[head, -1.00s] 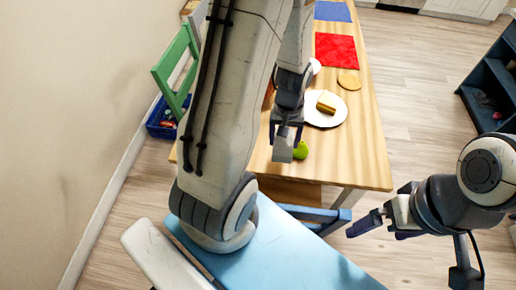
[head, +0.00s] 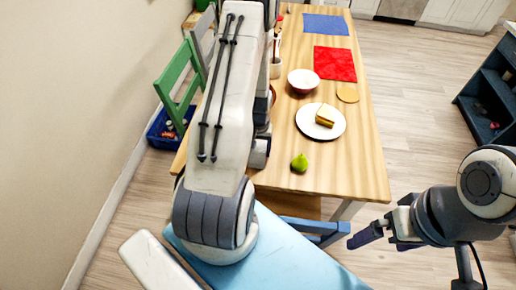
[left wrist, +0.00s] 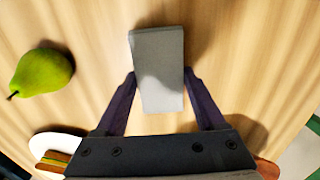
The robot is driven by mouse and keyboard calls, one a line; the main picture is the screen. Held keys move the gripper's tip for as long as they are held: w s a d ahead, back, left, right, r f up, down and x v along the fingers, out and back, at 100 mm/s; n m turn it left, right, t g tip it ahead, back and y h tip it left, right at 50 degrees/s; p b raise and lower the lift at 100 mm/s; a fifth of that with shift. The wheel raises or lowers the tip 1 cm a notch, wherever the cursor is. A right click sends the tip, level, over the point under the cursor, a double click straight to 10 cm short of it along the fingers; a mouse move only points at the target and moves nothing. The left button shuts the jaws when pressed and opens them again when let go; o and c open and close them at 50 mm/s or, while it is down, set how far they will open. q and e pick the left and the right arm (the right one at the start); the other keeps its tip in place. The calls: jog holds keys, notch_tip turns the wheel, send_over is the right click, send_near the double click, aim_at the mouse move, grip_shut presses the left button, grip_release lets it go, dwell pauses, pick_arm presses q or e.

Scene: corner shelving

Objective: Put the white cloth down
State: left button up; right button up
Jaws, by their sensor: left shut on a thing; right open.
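The white cloth (left wrist: 158,70) shows in the left wrist view as a pale grey-white, flat block-like shape. My left gripper (left wrist: 160,82) is shut on it, one finger on each side. The wooden table (head: 345,178) top lies beneath, with a shadow beside the cloth; I cannot tell whether the cloth touches the wood. In the head view my left arm hides the left gripper and the cloth. My right gripper (head: 379,240) is open and empty, off the table's near right corner.
A green pear (head: 299,163) lies near the cloth; it also shows in the left wrist view (left wrist: 42,72). Beyond are a plate (head: 337,131) with a sandwich (head: 325,115), a bowl (head: 302,81) and a red cloth (head: 335,64). The table's near right part is clear.

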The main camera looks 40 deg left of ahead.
aim_at(259, 151)
pick_arm(q)
jog(key=shift+f, duration=0.2)
jog(key=shift+f, duration=0.15)
jog(key=o, duration=1.3)
notch_tip(259, 151, up, 12)
jog(key=shift+r+b, duration=0.25)
jog(key=shift+b, duration=0.2)
jog(key=shift+d, duration=0.1)
